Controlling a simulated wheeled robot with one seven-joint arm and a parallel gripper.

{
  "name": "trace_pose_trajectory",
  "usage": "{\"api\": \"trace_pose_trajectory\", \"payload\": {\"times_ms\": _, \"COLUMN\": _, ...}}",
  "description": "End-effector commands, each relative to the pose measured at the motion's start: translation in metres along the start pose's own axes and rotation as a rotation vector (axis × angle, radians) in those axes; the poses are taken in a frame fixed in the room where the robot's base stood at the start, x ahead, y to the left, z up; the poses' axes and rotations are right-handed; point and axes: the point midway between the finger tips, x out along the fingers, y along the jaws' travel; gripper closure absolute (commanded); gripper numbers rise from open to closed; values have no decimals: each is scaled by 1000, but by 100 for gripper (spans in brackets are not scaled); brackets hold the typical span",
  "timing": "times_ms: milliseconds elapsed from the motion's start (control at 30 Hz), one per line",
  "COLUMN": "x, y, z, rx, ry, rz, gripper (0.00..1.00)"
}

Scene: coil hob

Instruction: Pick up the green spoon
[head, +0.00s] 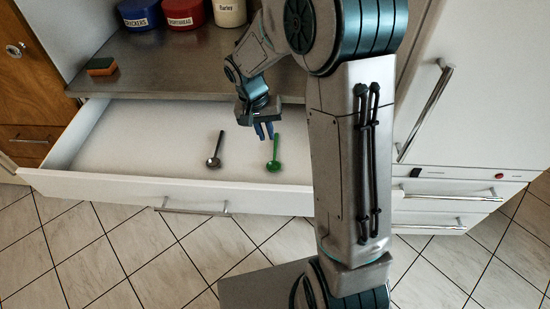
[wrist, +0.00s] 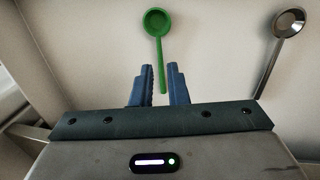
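The green spoon (head: 275,155) lies in the open white drawer in the head view, to the right of a dark metal spoon. In the wrist view the green spoon (wrist: 158,48) has its bowl beyond my fingertips and its handle running down between them. My gripper (head: 264,131) is at the handle end of the green spoon, with its blue fingers pointing down. In the wrist view my gripper (wrist: 160,72) is open, one finger on each side of the handle. A gap shows between each finger and the handle. The height of the fingers above the spoon is hard to tell.
The metal spoon (head: 215,150) lies left of the green one; it also shows at the right of the wrist view (wrist: 285,35). The drawer front (head: 120,188) and the counter edge (head: 160,96) bound the space. The drawer's left part is clear. A sponge (head: 101,66) and canisters stand on the counter.

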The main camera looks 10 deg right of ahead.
Motion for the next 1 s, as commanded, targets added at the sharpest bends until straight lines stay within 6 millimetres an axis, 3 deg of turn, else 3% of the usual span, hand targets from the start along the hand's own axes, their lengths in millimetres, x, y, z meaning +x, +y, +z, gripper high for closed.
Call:
{"api": "trace_pose_trajectory", "payload": {"times_ms": 133, "x": 28, "y": 1, "z": 1, "rx": 0, "ry": -4, "rz": 1, "gripper": 86}}
{"api": "trace_pose_trajectory", "payload": {"times_ms": 367, "x": 45, "y": 1, "z": 0, "rx": 1, "ry": -1, "rz": -1, "gripper": 86}}
{"api": "trace_pose_trajectory", "payload": {"times_ms": 700, "x": 89, "y": 2, "z": -2, "rx": 1, "ry": -2, "rz": 0, "gripper": 86}}
{"api": "trace_pose_trajectory", "payload": {"times_ms": 1000, "x": 94, "y": 2, "z": -2, "rx": 0, "ry": 0, "rz": -1, "gripper": 86}}
